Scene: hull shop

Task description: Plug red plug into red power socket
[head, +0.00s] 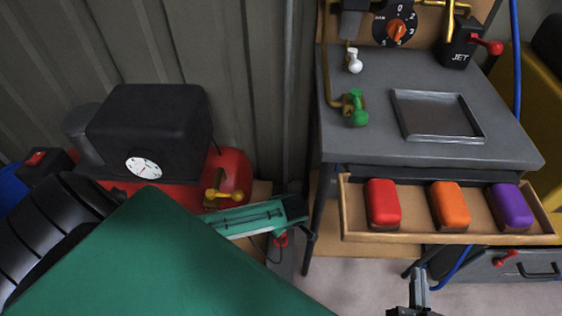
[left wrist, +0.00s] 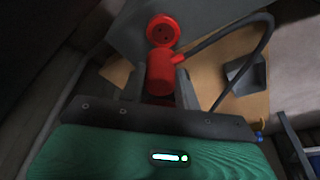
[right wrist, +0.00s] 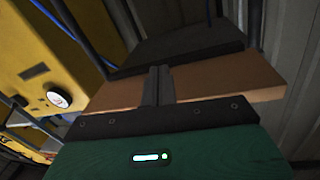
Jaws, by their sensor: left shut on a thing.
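The red plug (left wrist: 160,72) is between the fingers of my left gripper (left wrist: 161,84), which is shut on it. Its dark cable loops off to the right in the left wrist view. The round red power socket (left wrist: 162,29), with dark holes in its face, is just beyond the plug's front end. I cannot tell whether plug and socket touch. In the head view a small red piece (head: 281,240) shows beside my left gripper; I cannot tell whether it is plug or socket. My right gripper (head: 419,288) is empty, and its fingers (right wrist: 158,85) are together.
A grey workbench (head: 370,90) has an open tray (head: 390,238) holding red, orange and purple blocks. A black box with a dial (head: 150,125) and a red tank (head: 235,175) stand at left. A dark block (left wrist: 245,75) lies right of the socket.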

